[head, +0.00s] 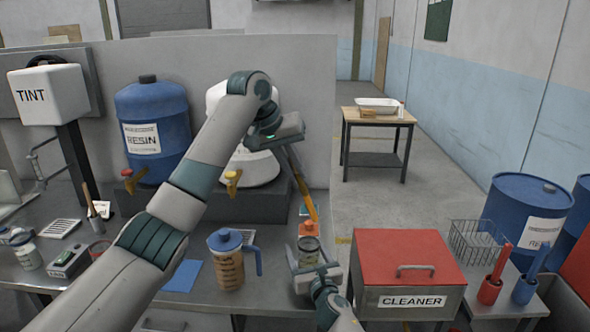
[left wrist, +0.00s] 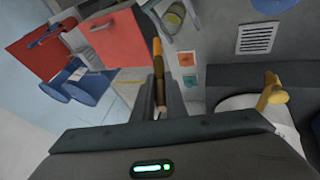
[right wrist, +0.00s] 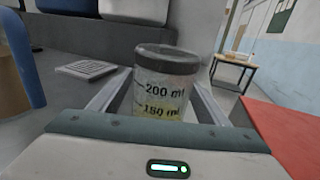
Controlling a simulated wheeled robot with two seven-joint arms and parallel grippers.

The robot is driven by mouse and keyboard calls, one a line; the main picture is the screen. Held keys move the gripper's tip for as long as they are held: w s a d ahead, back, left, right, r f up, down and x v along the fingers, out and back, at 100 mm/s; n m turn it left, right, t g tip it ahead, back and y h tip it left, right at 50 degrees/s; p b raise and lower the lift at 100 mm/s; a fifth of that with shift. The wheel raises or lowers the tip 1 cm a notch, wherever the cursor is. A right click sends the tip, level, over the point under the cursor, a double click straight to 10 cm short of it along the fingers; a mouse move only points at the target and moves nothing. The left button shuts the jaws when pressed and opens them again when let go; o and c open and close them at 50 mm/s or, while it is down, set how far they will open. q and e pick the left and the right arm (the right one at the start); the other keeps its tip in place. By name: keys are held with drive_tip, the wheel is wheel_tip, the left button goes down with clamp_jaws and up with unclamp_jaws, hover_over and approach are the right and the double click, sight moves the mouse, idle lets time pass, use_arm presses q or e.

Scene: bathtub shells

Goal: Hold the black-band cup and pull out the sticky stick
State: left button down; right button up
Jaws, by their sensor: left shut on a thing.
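The clear cup (head: 309,250) with a dark band at its rim stands upright on the bench in the head view. Volume marks and yellowish contents show on it in the right wrist view (right wrist: 165,92). My right gripper (head: 316,268) has one finger on each side of the cup; I cannot tell whether they press on it. My left gripper (head: 292,155) is shut on the stick (head: 305,190), brown above and orange at its lower end. The stick slants down, and its lower end looks apart from the cup. In the left wrist view the stick (left wrist: 157,60) lies between the fingers.
A blue-lidded jug (head: 228,262) stands left of the cup. The red-lidded cleaner box (head: 405,250) is close on the right. An orange square (head: 309,228) lies behind the cup. The resin drum (head: 152,125) and a white drum (head: 262,170) stand behind my left arm.

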drive_tip(key=shift+s, duration=0.1)
drive_tip(key=shift+v, duration=0.9)
drive_tip(key=v, duration=1)
use_arm(q)
drive_tip(key=shift+s+f, duration=0.1)
use_arm(e)
drive_tip(key=shift+s, duration=0.1)
